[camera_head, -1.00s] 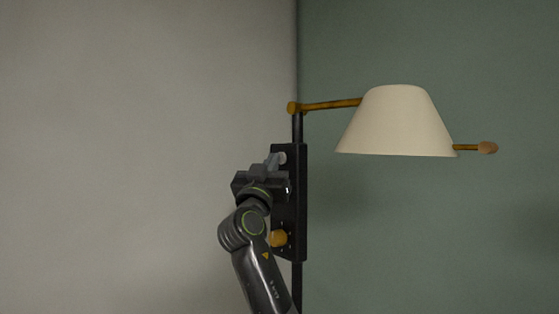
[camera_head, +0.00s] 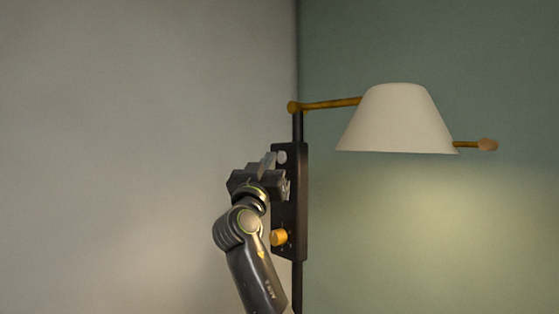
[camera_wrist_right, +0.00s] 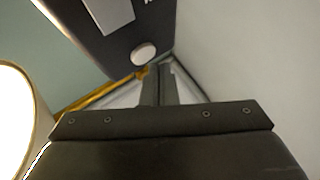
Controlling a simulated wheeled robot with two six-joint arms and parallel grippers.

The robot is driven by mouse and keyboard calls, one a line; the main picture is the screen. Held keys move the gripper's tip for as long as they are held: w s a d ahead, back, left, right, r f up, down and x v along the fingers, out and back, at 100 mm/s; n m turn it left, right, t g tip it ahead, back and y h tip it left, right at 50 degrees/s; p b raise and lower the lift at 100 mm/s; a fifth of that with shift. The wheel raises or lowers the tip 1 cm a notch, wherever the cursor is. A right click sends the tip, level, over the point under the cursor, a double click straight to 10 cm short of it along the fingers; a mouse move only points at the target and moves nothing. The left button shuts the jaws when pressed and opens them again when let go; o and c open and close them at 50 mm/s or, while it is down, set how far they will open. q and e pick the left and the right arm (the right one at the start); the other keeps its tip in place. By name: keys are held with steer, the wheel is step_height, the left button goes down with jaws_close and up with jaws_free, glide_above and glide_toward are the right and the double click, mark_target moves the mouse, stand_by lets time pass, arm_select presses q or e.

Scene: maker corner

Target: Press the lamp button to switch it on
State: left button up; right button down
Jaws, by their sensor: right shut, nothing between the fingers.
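The lamp has a cream shade (camera_head: 397,120) on a brass arm (camera_head: 331,104), fixed to a dark pole. Light falls on the wall below the shade, so the lamp is lit. A black control panel (camera_head: 293,222) on the pole carries a round pale button (camera_head: 281,157) near its top and a brass knob (camera_head: 279,237) lower down. My right gripper (camera_head: 269,161) is shut and empty, with its fingertips just left of the button. In the right wrist view the button (camera_wrist_right: 144,53) shows just beyond the fingertips (camera_wrist_right: 160,68), apparently with a small gap. My left gripper is not in view.
The lit shade (camera_wrist_right: 12,120) shows at the left edge of the right wrist view. A grey wall (camera_head: 140,120) and a green wall (camera_head: 500,220) meet behind the pole.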

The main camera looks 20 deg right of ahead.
steer(key=shift+s+a+b, duration=0.35)
steer(key=shift+a, duration=0.6)
steer(key=shift+s+a+b, duration=0.35)
steer(key=shift+a+b, duration=0.05)
steer(key=shift+a, duration=0.5)
steer(key=shift+s+a+b, duration=0.35)
steer(key=shift+a, duration=0.6)
